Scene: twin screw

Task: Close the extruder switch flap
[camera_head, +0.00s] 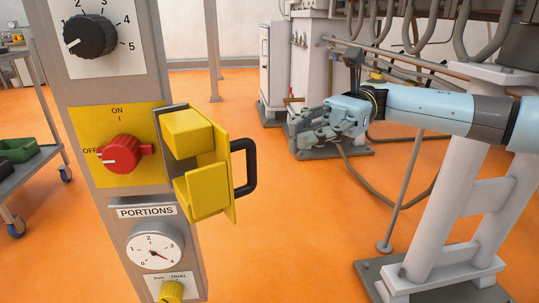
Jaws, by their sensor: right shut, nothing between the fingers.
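The yellow extruder switch flap (223,178) is hinged at the right side of the panel post and stands open, swung out to the right. It has yellow blocks on its inner face and a black handle (250,168) on its outer edge. The red switch knob (121,153) is uncovered on a yellow plate marked ON and OFF. My right gripper (296,139) is to the right of the flap, apart from the handle, with its arm coming in from the right. It is shut and empty. My left gripper is out of view.
A black dial (90,36) sits above the switch. A portions gauge (155,246) and a yellow knob (171,291) sit below. A cart with a green bin (32,150) stands at the left. Machinery with hoses stands behind my right arm. The orange floor is mostly open.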

